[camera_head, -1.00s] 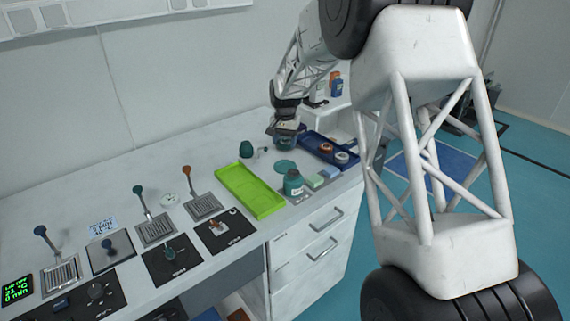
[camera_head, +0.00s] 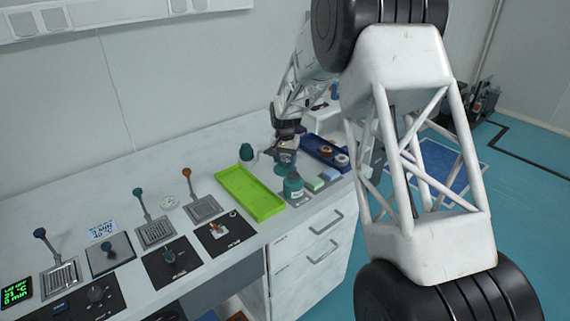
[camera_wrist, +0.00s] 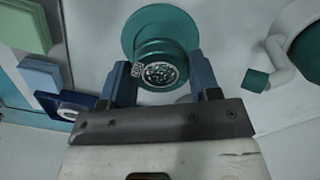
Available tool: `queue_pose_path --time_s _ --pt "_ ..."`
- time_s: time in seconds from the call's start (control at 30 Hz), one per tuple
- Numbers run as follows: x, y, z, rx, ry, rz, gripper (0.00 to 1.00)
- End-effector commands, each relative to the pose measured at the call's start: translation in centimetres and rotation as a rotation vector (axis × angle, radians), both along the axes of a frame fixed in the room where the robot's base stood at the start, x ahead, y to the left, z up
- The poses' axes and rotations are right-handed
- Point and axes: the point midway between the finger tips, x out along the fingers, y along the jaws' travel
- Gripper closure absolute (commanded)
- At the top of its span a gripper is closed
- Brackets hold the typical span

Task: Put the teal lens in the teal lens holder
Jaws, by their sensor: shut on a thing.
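My gripper (camera_head: 285,146) is at the back right of the worktop. In the wrist view its blue fingers (camera_wrist: 163,84) are shut on a small teal round piece (camera_wrist: 160,68) with a grey speckled end. This piece is just above or on a wider flat teal disc (camera_wrist: 135,30); I cannot tell if they touch. I cannot tell whether the held piece is the teal lens. A small teal fixture (camera_head: 169,256) stands on a black plate at the front left; it may be the teal lens holder, but it is too small to be sure.
A green tray (camera_head: 250,193) lies to the left. A blue tray (camera_head: 318,147) with rings is behind right.

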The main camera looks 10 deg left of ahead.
Motion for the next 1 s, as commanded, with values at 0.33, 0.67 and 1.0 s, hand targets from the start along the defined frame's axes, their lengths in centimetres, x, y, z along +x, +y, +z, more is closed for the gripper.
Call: queue_pose_path --time_s 0.33,0.67,1.0 --pt "0.0 0.0 -2.2 0.0 0.0 0.0 0.68" --pt "0.0 0.0 -2.5 0.0 0.0 0.0 0.68" --pt "0.0 0.0 -2.5 0.0 0.0 0.0 0.18"
